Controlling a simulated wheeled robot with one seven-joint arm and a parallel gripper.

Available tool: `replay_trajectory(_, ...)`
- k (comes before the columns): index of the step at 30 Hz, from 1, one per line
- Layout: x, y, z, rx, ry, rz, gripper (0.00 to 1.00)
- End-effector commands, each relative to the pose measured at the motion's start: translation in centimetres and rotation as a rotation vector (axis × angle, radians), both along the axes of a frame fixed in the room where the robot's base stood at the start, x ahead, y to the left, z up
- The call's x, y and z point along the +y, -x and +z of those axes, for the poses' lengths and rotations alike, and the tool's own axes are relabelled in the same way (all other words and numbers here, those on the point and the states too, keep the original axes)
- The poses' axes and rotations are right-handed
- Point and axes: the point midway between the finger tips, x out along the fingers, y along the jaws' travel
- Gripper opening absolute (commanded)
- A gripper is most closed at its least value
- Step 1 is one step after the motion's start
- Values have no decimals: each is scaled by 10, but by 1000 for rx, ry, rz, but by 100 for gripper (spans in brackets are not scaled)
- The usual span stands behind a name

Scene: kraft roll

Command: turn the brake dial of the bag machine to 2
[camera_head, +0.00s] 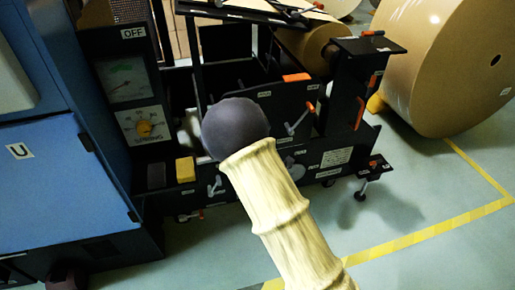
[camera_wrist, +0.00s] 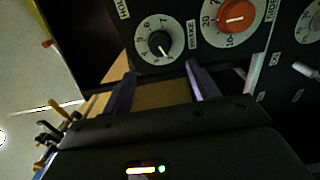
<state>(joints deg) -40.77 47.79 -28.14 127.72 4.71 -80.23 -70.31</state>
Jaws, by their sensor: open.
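In the wrist view, a dial with a black knob (camera_wrist: 159,44) and a numbered pale face sits on the dark panel, with the label BRAKE (camera_wrist: 191,34) standing close at its right. Numbers 6 and 7 show near its top; I cannot clearly read where its pointer stands. My gripper (camera_wrist: 161,72) is open and empty, its two fingers apart below this dial and not touching the knob. In the head view my gripper is hidden behind my arm and the dark wrist ball, and I cannot make out the brake dial.
A second dial with an orange-red knob (camera_wrist: 237,16) is right of the black one. In the head view, a blue cabinet (camera_head: 60,190) stands left, a gauge panel (camera_head: 128,85) beside it, and a large kraft roll (camera_head: 440,60) right. The floor at lower right is clear.

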Motion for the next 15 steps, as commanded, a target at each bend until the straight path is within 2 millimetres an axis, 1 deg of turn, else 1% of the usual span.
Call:
replay_trajectory(1,-3,9,1,3,1,0,60)
replay_trajectory(3,-6,21,0,4,1,0,60)
replay_trajectory(9,-14,51,0,3,0,1,60)
replay_trajectory(12,-16,58,0,1,-1,1,60)
replay_trajectory(15,-17,61,0,1,-1,1,60)
